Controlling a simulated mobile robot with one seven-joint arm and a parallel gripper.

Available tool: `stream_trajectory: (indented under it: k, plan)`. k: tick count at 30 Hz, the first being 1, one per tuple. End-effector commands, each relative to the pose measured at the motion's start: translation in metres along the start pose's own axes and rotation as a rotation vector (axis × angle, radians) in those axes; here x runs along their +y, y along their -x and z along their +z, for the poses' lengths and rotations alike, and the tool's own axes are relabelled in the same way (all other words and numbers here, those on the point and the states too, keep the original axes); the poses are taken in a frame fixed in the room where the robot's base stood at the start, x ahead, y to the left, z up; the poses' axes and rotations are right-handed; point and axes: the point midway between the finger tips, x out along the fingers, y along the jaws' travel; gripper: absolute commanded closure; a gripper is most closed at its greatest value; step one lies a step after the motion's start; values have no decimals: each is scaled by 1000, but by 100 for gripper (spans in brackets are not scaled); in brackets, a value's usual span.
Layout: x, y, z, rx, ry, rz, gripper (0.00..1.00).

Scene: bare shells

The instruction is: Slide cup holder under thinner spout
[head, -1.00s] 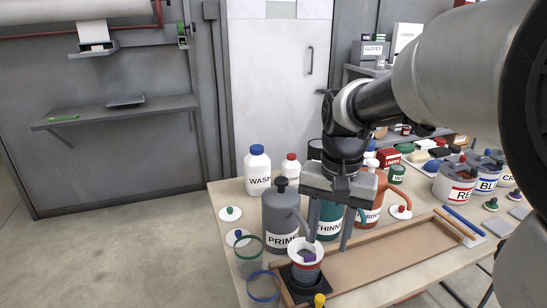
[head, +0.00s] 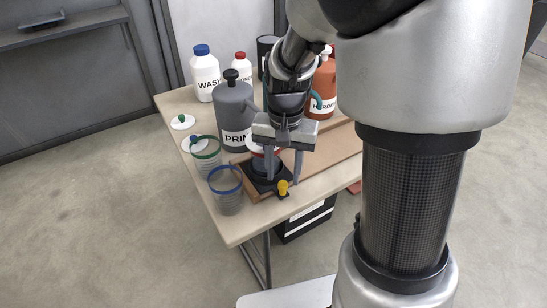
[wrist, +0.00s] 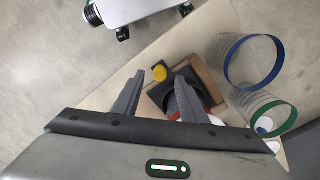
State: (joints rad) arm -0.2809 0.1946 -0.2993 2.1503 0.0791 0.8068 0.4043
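The black cup holder (head: 258,184) sits at the near left end of a wooden tray (head: 325,160), with a yellow knob (head: 283,187) at its front. A cup with a red band (head: 258,149) stands in it, partly hidden by my gripper. My gripper (head: 284,181) is open and points down; its fingers show on either side of the knob, with gaps. In the wrist view the knob (wrist: 160,74) appears between the fingertips (wrist: 159,76), in front of the holder (wrist: 205,90). The thinner jug is mostly hidden behind my arm; its teal handle (head: 317,99) shows.
The grey primer jug (head: 235,110) stands behind and left of the holder. Blue-rimmed (head: 226,195) and green-rimmed (head: 206,157) clear cups stand left of it. The orange hardener jug (head: 324,85) is at the back right. The tray right of the holder looks clear.

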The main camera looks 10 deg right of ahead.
Motion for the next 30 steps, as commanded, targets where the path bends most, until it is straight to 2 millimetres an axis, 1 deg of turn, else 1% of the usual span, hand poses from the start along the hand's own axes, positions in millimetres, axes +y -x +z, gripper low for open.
stream_trajectory:
  k: [1, 6, 16, 17, 21, 23, 24, 30]
  plan:
    - [0, -10, 1, -3, 0, 2, 61]
    - [0, -23, 0, -1, 1, 1, 61]
    - [0, -25, 0, 0, 1, 0, 61]
    - [0, -25, 0, 0, 1, 0, 65]
    - [0, -25, 0, 0, 1, 0, 88]
    - [0, -25, 0, 0, 1, 0, 98]
    - [0, -25, 0, 0, 1, 0, 100]
    - [0, -25, -1, 0, 0, 0, 100]
